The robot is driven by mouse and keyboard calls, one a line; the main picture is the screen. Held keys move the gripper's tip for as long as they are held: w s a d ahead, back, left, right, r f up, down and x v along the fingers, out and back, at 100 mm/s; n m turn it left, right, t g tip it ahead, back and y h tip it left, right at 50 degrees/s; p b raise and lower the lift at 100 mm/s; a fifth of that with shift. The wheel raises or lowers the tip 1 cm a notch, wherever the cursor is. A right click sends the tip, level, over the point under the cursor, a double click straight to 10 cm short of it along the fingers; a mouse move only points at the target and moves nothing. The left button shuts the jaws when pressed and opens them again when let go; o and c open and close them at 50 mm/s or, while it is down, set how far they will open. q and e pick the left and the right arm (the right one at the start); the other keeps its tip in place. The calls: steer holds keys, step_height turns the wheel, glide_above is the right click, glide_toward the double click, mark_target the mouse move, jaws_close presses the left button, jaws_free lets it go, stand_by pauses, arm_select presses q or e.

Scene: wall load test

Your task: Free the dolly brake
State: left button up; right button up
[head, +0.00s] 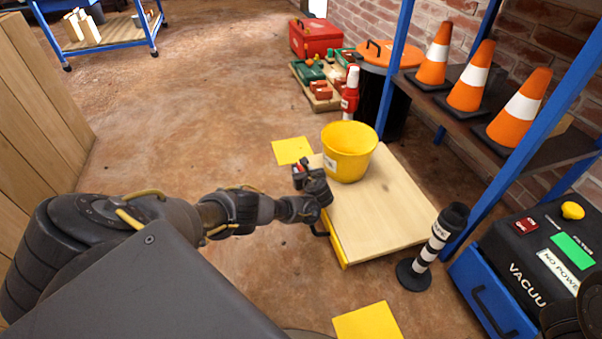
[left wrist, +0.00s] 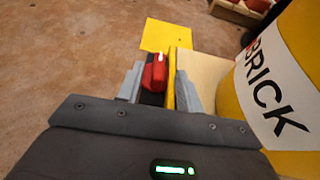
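The dolly (head: 385,205) is a flat pale wooden platform with a yellow edge, low on the floor. A yellow bucket (head: 348,152) stands on it; its label reads BRICK in the left wrist view (left wrist: 270,95). A small red brake lever (left wrist: 155,72) with a white mark sits on a black base beside the dolly's yellow edge strip (left wrist: 171,85). My left gripper (head: 308,178) is at the dolly's left edge. In the left wrist view its grey fingers (left wrist: 160,88) are apart, one either side of lever and strip. Contact cannot be told.
Yellow floor squares (head: 292,150) (head: 368,322) lie behind and in front of the dolly. A black-and-white striped post (head: 432,246) stands at its right front corner. A blue rack (head: 520,150) with orange cones and a vacuum unit (head: 545,250) are at right. Floor at left is clear.

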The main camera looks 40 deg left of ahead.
mark_target(300, 169)
arm_select(q)
steer(key=shift+b+x, duration=0.75)
steer(key=shift+x, duration=0.6)
steer(key=shift+r, duration=0.1)
jaws_close()
